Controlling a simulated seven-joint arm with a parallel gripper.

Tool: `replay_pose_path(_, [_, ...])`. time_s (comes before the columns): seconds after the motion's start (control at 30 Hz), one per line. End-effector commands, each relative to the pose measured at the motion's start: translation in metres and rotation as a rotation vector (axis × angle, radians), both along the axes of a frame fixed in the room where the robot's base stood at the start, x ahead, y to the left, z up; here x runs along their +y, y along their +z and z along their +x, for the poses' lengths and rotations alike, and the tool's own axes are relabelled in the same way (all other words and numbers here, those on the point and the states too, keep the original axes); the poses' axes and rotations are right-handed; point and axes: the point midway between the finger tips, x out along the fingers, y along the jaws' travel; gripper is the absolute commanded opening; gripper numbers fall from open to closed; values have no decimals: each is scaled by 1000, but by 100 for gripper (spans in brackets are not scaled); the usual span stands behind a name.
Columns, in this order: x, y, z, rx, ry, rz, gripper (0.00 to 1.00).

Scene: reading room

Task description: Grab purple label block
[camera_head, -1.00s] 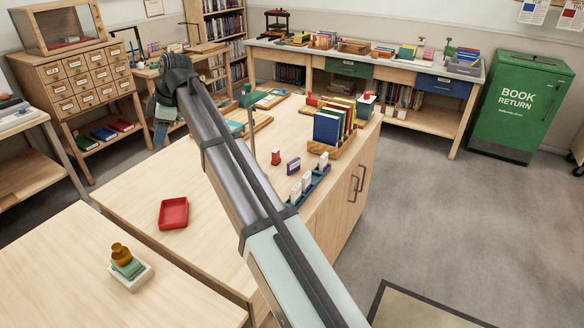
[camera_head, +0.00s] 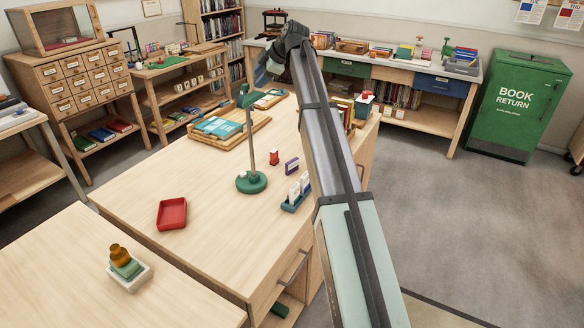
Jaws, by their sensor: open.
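The purple label block (camera_head: 291,165) stands on the wooden table (camera_head: 215,255), with a pale label face showing. It is left of my arm and clear of it in the picture. A small red block (camera_head: 274,157) stands just to its left, and a teal rack (camera_head: 293,206) with white label blocks stands just in front of it. My arm crosses the table's right side, up to a dark joint near the top. My gripper's fingers are not visible; nothing is seen touching the purple block.
A green-based stand with a tall thin rod (camera_head: 251,182) is left of the purple block. A red tray (camera_head: 172,213) lies further left. A wooden tray with teal items (camera_head: 220,127) lies behind. My arm partly hides the book rack (camera_head: 347,112). The table's front middle is clear.

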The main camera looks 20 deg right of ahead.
Motion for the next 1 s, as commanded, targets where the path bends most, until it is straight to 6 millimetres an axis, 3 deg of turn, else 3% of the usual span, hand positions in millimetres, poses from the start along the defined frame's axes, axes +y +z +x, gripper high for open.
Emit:
replay_pose_path(0.17, [-28,-67,1,94,117,-203,46])
replay_pose_path(0.4, [-65,-166,-18,301,354,-483,46])
replay_pose_path(0.5, [-77,-194,-27,380,442,-560,46])
replay_pose_path(0.7, [-88,-219,-38,457,530,-624,46])
replay_pose_path(1.0, [-89,-247,-40,464,536,-627,46])
